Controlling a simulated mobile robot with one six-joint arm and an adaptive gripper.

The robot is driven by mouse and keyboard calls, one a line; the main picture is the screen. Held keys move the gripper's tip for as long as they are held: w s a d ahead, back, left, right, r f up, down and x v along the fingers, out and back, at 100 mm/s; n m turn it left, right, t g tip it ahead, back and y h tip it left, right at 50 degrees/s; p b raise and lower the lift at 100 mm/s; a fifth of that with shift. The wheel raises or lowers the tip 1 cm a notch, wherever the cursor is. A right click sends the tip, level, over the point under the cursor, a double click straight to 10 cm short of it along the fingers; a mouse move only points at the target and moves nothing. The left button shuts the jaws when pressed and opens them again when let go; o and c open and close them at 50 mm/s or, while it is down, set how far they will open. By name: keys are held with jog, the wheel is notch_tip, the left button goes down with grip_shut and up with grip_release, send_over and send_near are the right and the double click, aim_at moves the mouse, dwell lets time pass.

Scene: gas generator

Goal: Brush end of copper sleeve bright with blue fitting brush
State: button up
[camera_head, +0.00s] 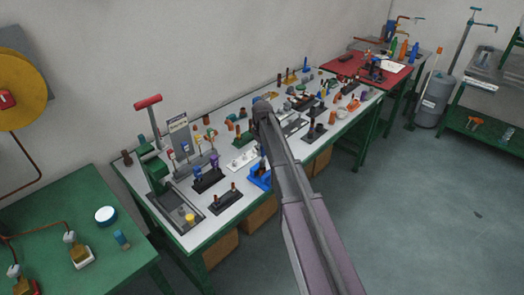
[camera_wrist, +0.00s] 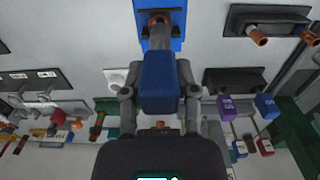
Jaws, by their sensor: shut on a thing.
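In the wrist view my gripper (camera_wrist: 160,90) is shut on the blue handle of the fitting brush (camera_wrist: 159,80). A grey end of the brush points up the picture toward the copper sleeve (camera_wrist: 157,18). The sleeve sits in a blue holder (camera_wrist: 176,42), and only its round end shows. Brush tip and sleeve end line up closely; I cannot tell whether they touch or the tip is inside. In the head view the blue holder (camera_head: 260,179) stands near the bench's front edge, partly behind my arm. My arm hides the jaws and the brush there.
Black racks stand close by: one with copper pieces (camera_wrist: 268,22), one with purple and blue tools (camera_wrist: 235,82). The white bench (camera_head: 176,225) is crowded. A green press with a red handle (camera_head: 148,101) stands at its left end. Open floor (camera_head: 410,200) lies to the right.

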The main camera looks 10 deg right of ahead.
aim_at(263, 156)
jog(key=shift+f+b, duration=1.65)
jog(key=shift+f, duration=0.05)
jog(key=shift+r, duration=0.1)
jog(key=shift+n, duration=3.2)
jog(key=shift+n, duration=0.4)
jog(key=shift+m, duration=0.7)
jog(key=m, duration=0.5)
jog(key=shift+m, duration=0.3)
jog(key=m, duration=0.6)
jog(key=shift+m, duration=0.4)
jog(key=shift+m, duration=0.3)
